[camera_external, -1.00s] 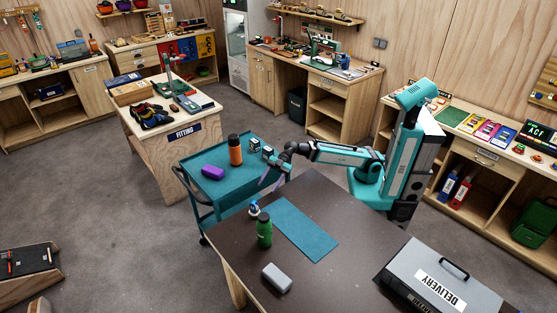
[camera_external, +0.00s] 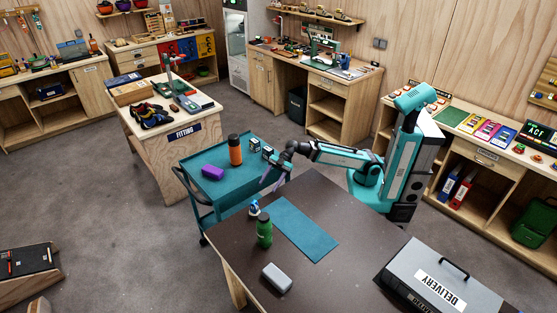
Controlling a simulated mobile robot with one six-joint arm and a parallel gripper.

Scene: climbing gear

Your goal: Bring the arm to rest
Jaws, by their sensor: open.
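My gripper (camera_external: 271,180) is at the end of my teal and dark arm (camera_external: 340,155), which reaches left from my column. It hangs above the gap between the teal cart (camera_external: 221,184) and the dark table (camera_external: 330,204). Its jaws are small in this view; they look open, with nothing seen between them.
On the table are a green bottle (camera_external: 264,231), a small blue-and-white item (camera_external: 254,207), a grey case (camera_external: 277,277), a teal mat (camera_external: 305,229) and a delivery box (camera_external: 438,278).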

